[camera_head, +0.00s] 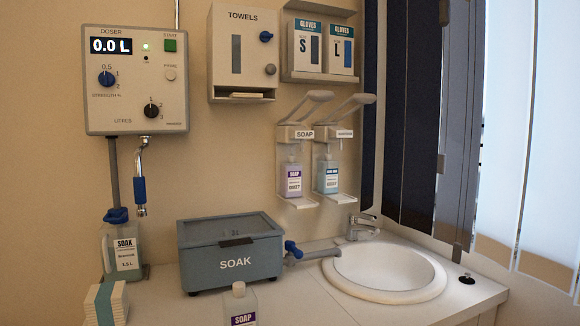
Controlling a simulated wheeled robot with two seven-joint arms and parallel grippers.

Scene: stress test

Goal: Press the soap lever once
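The soap dispenser (294,134) hangs on the wall at the middle right. Its plate reads SOAP, and a bottle (293,178) with a purple label sits in it. Its long grey lever (308,103) sticks out at the top, sloping up to the right. A like dispenser (328,135) with its own lever (350,105) and a blue-labelled bottle (327,175) hangs close at its right; its plate is too small to read surely. Neither of my grippers shows in the head view.
Below are a white basin (432,278) with a tap (362,227), a grey SOAK box (206,270) with a blue valve, and a loose SOAP bottle (240,306) at the front. The doser (134,119), towel box (217,79) and glove boxes (306,46) are on the wall.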

